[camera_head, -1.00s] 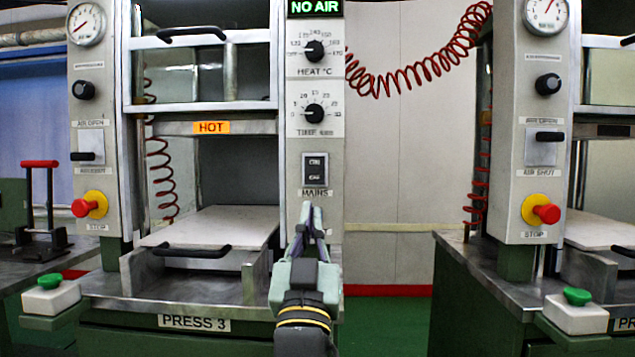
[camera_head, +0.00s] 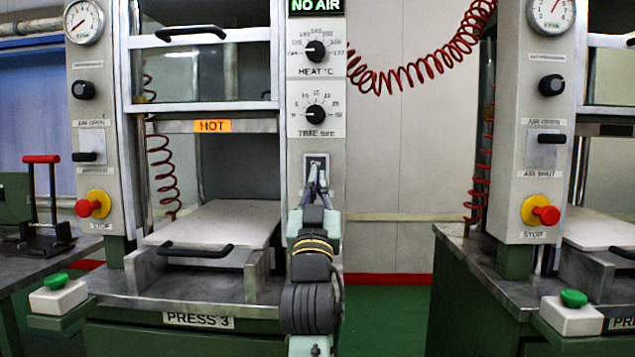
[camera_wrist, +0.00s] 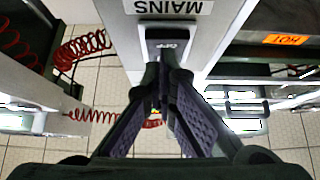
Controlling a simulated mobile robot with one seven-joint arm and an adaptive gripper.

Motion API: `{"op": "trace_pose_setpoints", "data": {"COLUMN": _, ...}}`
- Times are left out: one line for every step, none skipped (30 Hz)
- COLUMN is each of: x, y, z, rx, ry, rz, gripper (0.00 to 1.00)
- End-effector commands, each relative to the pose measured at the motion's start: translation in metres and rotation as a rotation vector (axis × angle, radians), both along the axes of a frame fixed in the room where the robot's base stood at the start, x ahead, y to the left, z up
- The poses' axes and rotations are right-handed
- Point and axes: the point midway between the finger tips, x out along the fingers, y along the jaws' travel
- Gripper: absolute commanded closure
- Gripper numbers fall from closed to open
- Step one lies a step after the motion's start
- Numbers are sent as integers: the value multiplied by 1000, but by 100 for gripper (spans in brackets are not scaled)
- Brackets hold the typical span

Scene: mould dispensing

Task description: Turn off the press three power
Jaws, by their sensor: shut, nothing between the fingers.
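The press on the left carries the label PRESS 3 (camera_head: 198,320). Its mains switch (camera_head: 316,159) is a dark rocker in a pale frame, low on the grey control column under the time dial. My gripper (camera_head: 317,172) is shut and empty, its tips right in front of the switch and covering most of it. In the wrist view the shut fingertips (camera_wrist: 166,70) lie over the dark switch plate (camera_wrist: 168,32), beside the MAINS label (camera_wrist: 168,7). Part of the OFF lettering shows. I cannot tell whether the tips touch the rocker or which way it is tipped.
Above the switch are the time dial (camera_head: 316,114), heat dial (camera_head: 316,51) and a lit NO AIR display (camera_head: 316,6). A HOT sign (camera_head: 212,126) marks the upper platen. A second press (camera_head: 545,190) stands right, with a gap between. A red coiled hose (camera_head: 425,65) hangs above.

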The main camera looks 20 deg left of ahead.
Motion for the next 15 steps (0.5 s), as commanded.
{"op": "trace_pose_setpoints", "data": {"x": 0, "y": 0, "z": 0, "rx": 0, "ry": 0, "rz": 0, "gripper": 100}}
{"op": "trace_pose_setpoints", "data": {"x": 0, "y": 0, "z": 0, "rx": 0, "ry": 0, "rz": 0, "gripper": 100}}
{"op": "trace_pose_setpoints", "data": {"x": 0, "y": 0, "z": 0, "rx": 0, "ry": 0, "rz": 0, "gripper": 100}}
{"op": "trace_pose_setpoints", "data": {"x": 0, "y": 0, "z": 0, "rx": 0, "ry": 0, "rz": 0, "gripper": 100}}
{"op": "trace_pose_setpoints", "data": {"x": 0, "y": 0, "z": 0, "rx": 0, "ry": 0, "rz": 0, "gripper": 100}}
{"op": "trace_pose_setpoints", "data": {"x": 1, "y": 0, "z": -1, "rx": 0, "ry": 1, "rz": 0, "gripper": 100}}
{"op": "trace_pose_setpoints", "data": {"x": 2, "y": 1, "z": -2, "rx": 0, "ry": 1, "rz": 0, "gripper": 100}}
{"op": "trace_pose_setpoints", "data": {"x": 5, "y": 2, "z": -4, "rx": -1, "ry": 2, "rz": 0, "gripper": 100}}
{"op": "trace_pose_setpoints", "data": {"x": 9, "y": 3, "z": -7, "rx": -1, "ry": 2, "rz": 0, "gripper": 100}}
{"op": "trace_pose_setpoints", "data": {"x": 12, "y": 4, "z": -10, "rx": -1, "ry": 3, "rz": 0, "gripper": 100}}
{"op": "trace_pose_setpoints", "data": {"x": 10, "y": 3, "z": -6, "rx": 0, "ry": 0, "rz": 0, "gripper": 100}}
{"op": "trace_pose_setpoints", "data": {"x": 10, "y": 3, "z": -6, "rx": 0, "ry": 0, "rz": 0, "gripper": 100}}
{"op": "trace_pose_setpoints", "data": {"x": 10, "y": 3, "z": -6, "rx": 0, "ry": 0, "rz": 0, "gripper": 100}}
{"op": "trace_pose_setpoints", "data": {"x": 10, "y": 3, "z": -6, "rx": 0, "ry": 0, "rz": 0, "gripper": 100}}
{"op": "trace_pose_setpoints", "data": {"x": 10, "y": 3, "z": -6, "rx": 0, "ry": 0, "rz": 0, "gripper": 100}}
